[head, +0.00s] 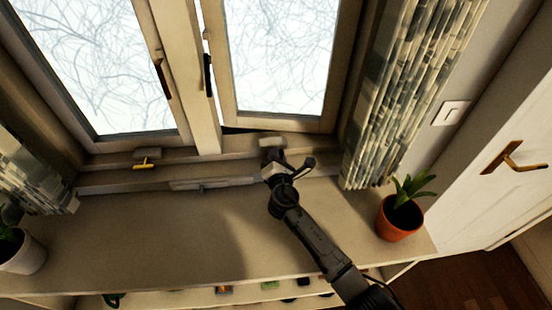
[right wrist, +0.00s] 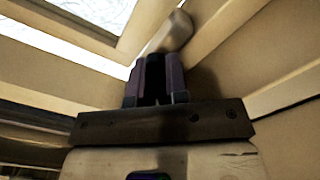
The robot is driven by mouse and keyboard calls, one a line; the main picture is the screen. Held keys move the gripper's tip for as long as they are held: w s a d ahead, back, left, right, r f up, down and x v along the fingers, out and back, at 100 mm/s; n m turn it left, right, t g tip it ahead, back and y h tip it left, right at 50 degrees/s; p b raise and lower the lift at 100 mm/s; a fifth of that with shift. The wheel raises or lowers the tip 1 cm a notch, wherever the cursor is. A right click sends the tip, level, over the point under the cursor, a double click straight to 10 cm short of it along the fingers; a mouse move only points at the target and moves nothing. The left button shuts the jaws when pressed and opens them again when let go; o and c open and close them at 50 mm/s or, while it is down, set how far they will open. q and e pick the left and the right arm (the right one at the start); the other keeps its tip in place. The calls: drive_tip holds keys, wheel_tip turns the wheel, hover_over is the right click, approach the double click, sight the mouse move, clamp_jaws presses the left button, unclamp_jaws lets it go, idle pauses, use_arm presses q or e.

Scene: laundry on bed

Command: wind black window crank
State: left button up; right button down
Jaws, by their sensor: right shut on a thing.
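My right gripper (head: 273,158) reaches up from the lower right to the sill under the right window. In the right wrist view its two dark fingers (right wrist: 156,80) are shut on the black crank (right wrist: 155,66), of which only a dark piece shows between them. A pale crank housing (head: 270,141) sits just beyond the fingertips on the frame; it also shows in the right wrist view (right wrist: 178,32). The gripper hides most of the crank in the head view. The right window (head: 282,60) looks slightly ajar at its bottom edge. My left gripper is not in view.
A brass-coloured crank (head: 143,163) is under the left window. A potted plant (head: 400,222) stands on the ledge right of my right arm, another (head: 22,252) at far left. Curtains (head: 405,90) hang on both sides. The middle of the ledge (head: 170,235) is clear.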

drive_tip(key=shift+f+m+b, duration=0.15)
drive_tip(key=shift+m+b, duration=0.15)
drive_tip(key=shift+m, duration=0.6)
drive_tip(key=c, duration=1.1)
unclamp_jaws()
